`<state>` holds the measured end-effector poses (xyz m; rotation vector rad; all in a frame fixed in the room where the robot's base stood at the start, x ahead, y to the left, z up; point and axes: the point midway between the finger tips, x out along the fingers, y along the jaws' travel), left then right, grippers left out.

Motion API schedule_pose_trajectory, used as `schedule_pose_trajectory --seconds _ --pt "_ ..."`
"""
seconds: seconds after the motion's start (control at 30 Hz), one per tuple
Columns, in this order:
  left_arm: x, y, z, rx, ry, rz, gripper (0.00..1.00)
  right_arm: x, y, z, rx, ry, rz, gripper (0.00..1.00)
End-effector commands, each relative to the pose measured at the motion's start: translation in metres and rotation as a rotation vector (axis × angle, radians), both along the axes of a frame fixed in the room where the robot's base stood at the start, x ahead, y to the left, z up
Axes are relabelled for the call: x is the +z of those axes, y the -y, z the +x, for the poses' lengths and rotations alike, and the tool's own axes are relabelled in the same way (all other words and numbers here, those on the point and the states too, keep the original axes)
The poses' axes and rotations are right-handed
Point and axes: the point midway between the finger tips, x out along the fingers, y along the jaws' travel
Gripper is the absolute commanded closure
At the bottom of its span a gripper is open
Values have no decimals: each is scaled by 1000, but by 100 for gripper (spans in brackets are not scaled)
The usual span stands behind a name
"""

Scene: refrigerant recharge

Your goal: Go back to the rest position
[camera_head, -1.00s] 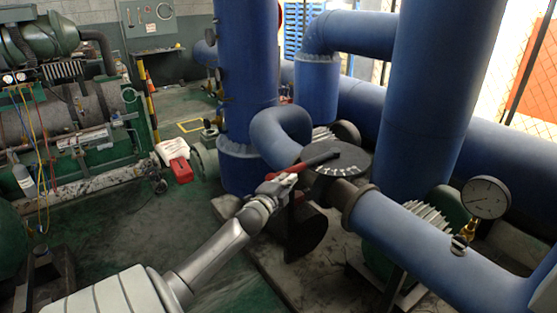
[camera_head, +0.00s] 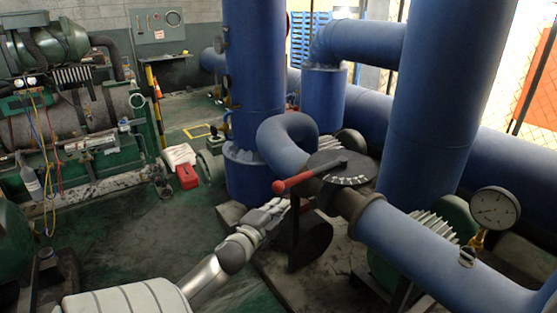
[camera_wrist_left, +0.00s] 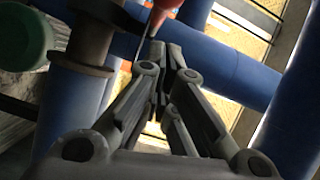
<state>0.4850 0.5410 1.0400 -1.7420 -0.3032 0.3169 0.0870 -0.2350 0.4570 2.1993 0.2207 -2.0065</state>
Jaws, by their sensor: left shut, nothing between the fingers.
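My left gripper (camera_head: 286,206) is shut and empty. It is just below and beside the red-tipped valve handle (camera_head: 294,182), with a small gap in the head view. In the left wrist view, the shut fingertips (camera_wrist_left: 166,48) point at the red grip (camera_wrist_left: 165,6) at the top edge; I cannot tell the exact distance there. My right gripper is in neither view.
Thick blue pipes (camera_head: 445,100) stand behind and right of the valve. A pressure gauge (camera_head: 494,208) is at the right. A red toolbox (camera_head: 187,176) lies on the floor by the green machine (camera_head: 95,150). Open floor (camera_head: 130,235) is at the left.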

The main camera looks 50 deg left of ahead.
Motion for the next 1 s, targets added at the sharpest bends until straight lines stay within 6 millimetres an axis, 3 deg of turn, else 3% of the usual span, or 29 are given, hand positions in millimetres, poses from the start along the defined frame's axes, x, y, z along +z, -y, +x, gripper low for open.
schedule_pose_trajectory --seconds 0.37,0.47,0.57,0.73,0.87,1.0 --pt "-2 0 0 0 -1 -3 100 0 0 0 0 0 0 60" --pt "-18 -1 -1 7 -21 -33 100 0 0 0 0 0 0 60" --pt "-62 -1 -5 27 -73 -112 100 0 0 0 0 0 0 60" --pt "-180 12 -28 84 -211 -326 100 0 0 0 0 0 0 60" --pt "-269 36 -57 135 -323 -485 100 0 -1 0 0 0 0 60" --pt "-356 75 -101 197 -447 -643 100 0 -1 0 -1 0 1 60"
